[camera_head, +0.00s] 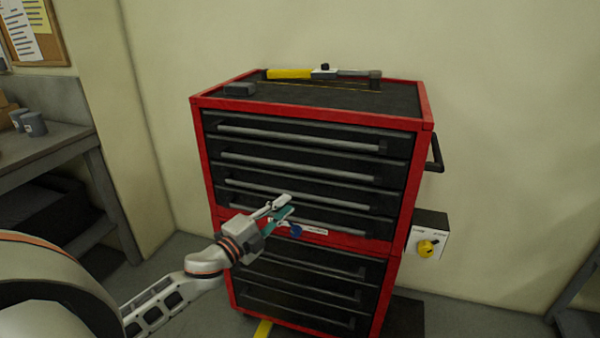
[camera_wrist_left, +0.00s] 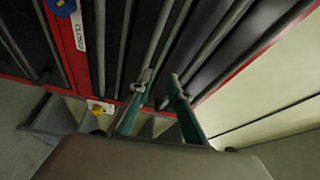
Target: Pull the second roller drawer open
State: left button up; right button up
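The red roller cabinet (camera_head: 425,160) stands against the wall with dark drawers and long grey bar handles. All its drawers look closed. The second drawer from the top has a handle (camera_head: 300,167) that shows clear of my gripper. My left gripper (camera_head: 283,208) is in front of the lower upper-section drawers, below the third handle (camera_head: 320,197). In the left wrist view my left gripper (camera_wrist_left: 160,80) has its two fingers apart, with the tips close to the bars. I cannot tell whether they touch a bar. My right gripper is not in view.
A yellow-handled tool (camera_head: 290,73) and a grey block (camera_head: 240,89) lie on the cabinet top. A yellow-knobbed switch box (camera_head: 428,240) is at the right. A grey workbench (camera_head: 50,140) with cans stands at the left. The floor beside the cabinet looks clear.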

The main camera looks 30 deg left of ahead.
aim_at(297, 168)
pick_arm(q)
jog(key=shift+w+a+r+m+t+h+p, duration=0.15)
jog(key=shift+w+r+m, duration=0.3)
jog(key=shift+w+r, duration=1)
jog(key=shift+w+a+r+m+t+h+p, duration=0.15)
jog(key=shift+w+r+m, duration=0.35)
jog(key=shift+w+r, duration=0.9)
jog(key=shift+w+a+r+m+t, duration=0.15)
jog(key=shift+w+r+m, duration=0.55)
jog(key=shift+w, duration=1.2)
jog(key=shift+d+r+n, duration=0.1)
jog(key=shift+r+n, duration=0.1)
jog(key=shift+n, duration=0.05)
grip_shut()
